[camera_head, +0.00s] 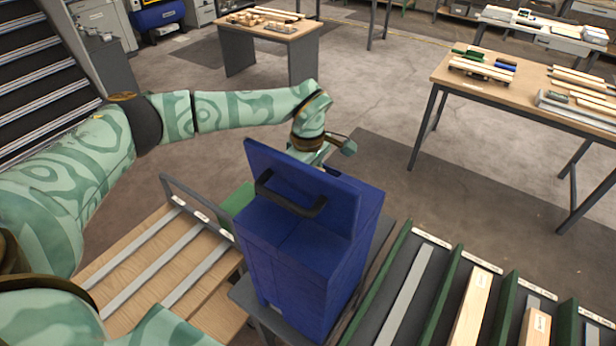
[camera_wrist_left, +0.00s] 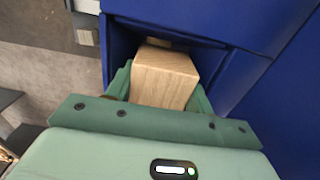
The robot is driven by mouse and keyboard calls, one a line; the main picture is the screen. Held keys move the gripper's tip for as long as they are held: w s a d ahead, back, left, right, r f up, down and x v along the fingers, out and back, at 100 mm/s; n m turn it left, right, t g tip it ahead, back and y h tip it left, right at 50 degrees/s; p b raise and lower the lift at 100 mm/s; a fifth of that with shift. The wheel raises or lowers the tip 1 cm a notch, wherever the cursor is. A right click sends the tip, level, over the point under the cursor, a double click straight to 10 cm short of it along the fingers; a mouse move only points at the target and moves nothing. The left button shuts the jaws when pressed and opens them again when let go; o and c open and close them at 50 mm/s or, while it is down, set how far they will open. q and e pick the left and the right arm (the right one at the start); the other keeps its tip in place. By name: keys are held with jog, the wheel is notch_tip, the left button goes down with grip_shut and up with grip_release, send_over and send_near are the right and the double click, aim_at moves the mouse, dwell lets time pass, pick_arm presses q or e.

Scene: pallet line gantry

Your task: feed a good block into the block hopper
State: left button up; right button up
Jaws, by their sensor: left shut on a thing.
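The blue block hopper (camera_head: 290,255) stands in the middle of the head view, with a black handle on its upright blue panel (camera_head: 325,190). My left arm reaches around behind it, and the hopper hides most of that gripper. In the left wrist view my left gripper (camera_wrist_left: 163,92) is shut on a pale wooden block (camera_wrist_left: 165,72). The block is at the mouth of a dark opening in the blue hopper (camera_wrist_left: 225,30), its far end at or just inside it. A strip of wood shows deeper in the opening. My right gripper is out of view.
A wooden pallet board (camera_head: 130,260) with grey strips lies left of the hopper. Green-walled lanes (camera_head: 395,270) with wooden pieces (camera_head: 472,308) are on the right. A work table (camera_head: 520,95) with boards stands at the back right, a smaller table (camera_head: 265,33) at the back.

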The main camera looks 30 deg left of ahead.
pick_arm(q)
jog(key=shift+f, duration=0.2)
jog(key=o, duration=0.9)
jog(key=shift+o, duration=1)
notch_tip(320, 180, up, 15)
jog(key=b, duration=0.2)
jog(key=shift+r, duration=0.65)
